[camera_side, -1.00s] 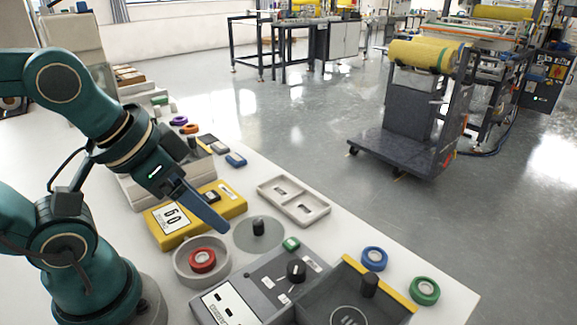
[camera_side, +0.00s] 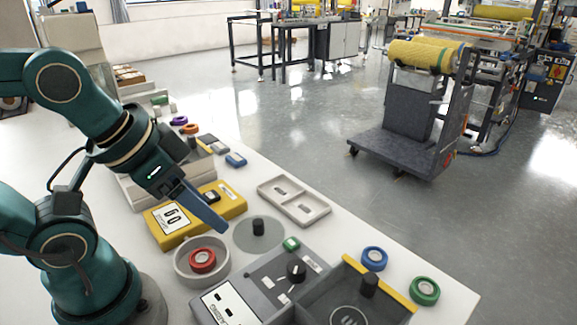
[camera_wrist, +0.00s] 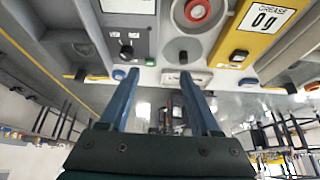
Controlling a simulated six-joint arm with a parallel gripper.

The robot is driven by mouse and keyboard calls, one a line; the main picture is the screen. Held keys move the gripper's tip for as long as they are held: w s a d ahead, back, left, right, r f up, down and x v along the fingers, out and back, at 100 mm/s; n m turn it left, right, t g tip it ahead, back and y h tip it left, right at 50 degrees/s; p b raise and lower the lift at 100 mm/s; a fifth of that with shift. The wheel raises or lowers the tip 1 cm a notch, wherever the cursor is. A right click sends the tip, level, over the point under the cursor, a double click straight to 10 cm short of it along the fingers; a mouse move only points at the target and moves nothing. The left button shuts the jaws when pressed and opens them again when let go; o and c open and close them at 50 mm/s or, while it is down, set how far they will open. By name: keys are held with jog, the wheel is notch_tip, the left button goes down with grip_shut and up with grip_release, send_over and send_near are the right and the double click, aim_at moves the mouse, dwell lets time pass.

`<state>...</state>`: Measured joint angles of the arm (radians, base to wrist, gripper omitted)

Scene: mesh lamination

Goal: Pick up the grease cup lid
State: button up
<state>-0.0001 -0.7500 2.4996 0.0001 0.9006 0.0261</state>
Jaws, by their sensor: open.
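The grease cup lid is a flat grey disc (camera_side: 240,240) with a black knob (camera_side: 258,227), lying on the white table beside the grease cup. The grease cup (camera_side: 180,274) is a round grey open dish with a red ring (camera_side: 202,260) inside. My gripper (camera_side: 222,228) has long blue fingers, held left of the lid's knob in the side view. In the wrist view my gripper (camera_wrist: 160,74) is open and empty. The lid (camera_wrist: 182,43) lies ahead of the fingertips there, nearer the right finger, with nothing between the fingers.
A yellow scale (camera_side: 222,209) reading 0 g stands behind the cup. A grey control panel (camera_side: 262,283) with a black dial and a grey box (camera_side: 376,310) with a yellow edge stand in front. A two-slot tray (camera_side: 300,209) lies behind the lid. Blue (camera_side: 374,258) and green (camera_side: 424,291) rings lie right.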

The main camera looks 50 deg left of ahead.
jog(key=w+r+m, duration=0.2)
jog(key=w, duration=0.2)
jog(key=g, duration=0.6)
send_over(258, 221)
jog(key=shift+m, duration=0.3)
notch_tip(258, 221, down, 11)
jog(key=shift+f, duration=2.85)
grip_shut()
